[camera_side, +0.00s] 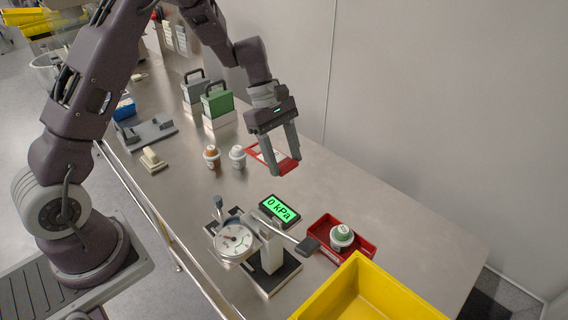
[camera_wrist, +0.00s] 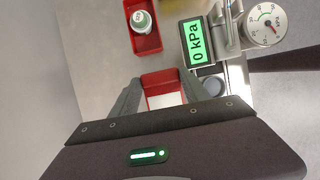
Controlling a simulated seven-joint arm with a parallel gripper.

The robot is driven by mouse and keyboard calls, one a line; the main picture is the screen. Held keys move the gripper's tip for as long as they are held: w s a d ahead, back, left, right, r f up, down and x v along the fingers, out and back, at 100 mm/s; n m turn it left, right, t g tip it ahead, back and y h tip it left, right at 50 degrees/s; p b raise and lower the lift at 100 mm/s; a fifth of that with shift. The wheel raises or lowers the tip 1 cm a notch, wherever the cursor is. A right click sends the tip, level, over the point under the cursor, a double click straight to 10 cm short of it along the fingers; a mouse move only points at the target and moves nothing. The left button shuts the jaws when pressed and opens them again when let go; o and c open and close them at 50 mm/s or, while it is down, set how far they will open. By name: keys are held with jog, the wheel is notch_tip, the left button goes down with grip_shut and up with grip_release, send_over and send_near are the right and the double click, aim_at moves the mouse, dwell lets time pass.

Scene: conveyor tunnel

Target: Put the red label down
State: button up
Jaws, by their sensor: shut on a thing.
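The red label (camera_side: 287,161) is a flat red-framed piece with a white middle. My gripper (camera_side: 285,165) is shut on it and holds it above the metal table (camera_side: 375,215), near the back wall. In the wrist view the red label (camera_wrist: 163,90) sits between the two fingers of my gripper (camera_wrist: 168,100), with its white part partly hidden by the gripper body. I cannot tell the exact height of the label over the table.
A yellow bin (camera_side: 365,290) stands at the front. A gauge press (camera_side: 262,250) with a 0 kPa display (camera_side: 279,209) is nearby. Two small bottles (camera_side: 212,157) and a green case (camera_side: 217,101) stand further left.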

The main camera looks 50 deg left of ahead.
jog(key=o, duration=0.6)
grip_shut()
jog(key=shift+r, duration=0.1)
